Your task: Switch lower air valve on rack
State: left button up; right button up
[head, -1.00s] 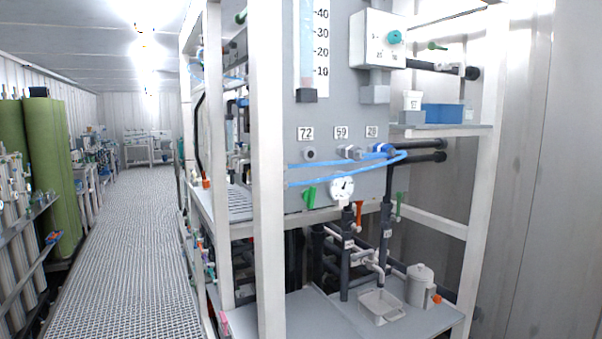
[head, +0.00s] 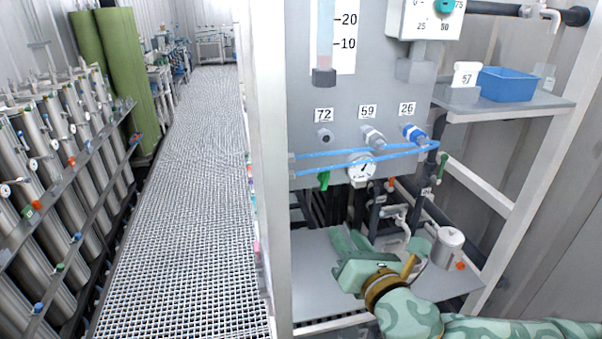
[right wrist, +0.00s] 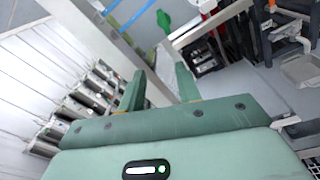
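A second green handle (head: 441,167) is on the dark pipework to the right. My right gripper (head: 350,238) is below and slightly right of the first handle, apart from it. In the right wrist view its two fingers (right wrist: 159,88) are apart with nothing between them. A green handle (right wrist: 164,21) shows beyond the fingertips there. My left gripper is not in view.
A white rack post (head: 262,170) stands left of the panel. Pipes and a lidded grey pot (head: 449,247) stand on the lower shelf (head: 318,277) near my right arm. A blue bin (head: 507,84) sits on the right shelf. The grated aisle (head: 190,220) is clear.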

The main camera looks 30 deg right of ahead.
jog(key=d+r+n+h, duration=0.1)
jog(key=r, duration=0.1)
jog(key=b, duration=1.2)
send_near(327, 179)
jog(key=f, duration=0.1)
jog(key=shift+n+h, duration=0.3)
jog(key=x, duration=0.2)
jog(key=p+x, duration=0.1)
jog(key=x, duration=0.4)
jog(key=shift+w+a+r, duration=0.1)
jog(key=shift+w+r, duration=0.2)
jog(key=shift+r, duration=0.05)
jog(key=shift+w, duration=0.6)
grip_shut()
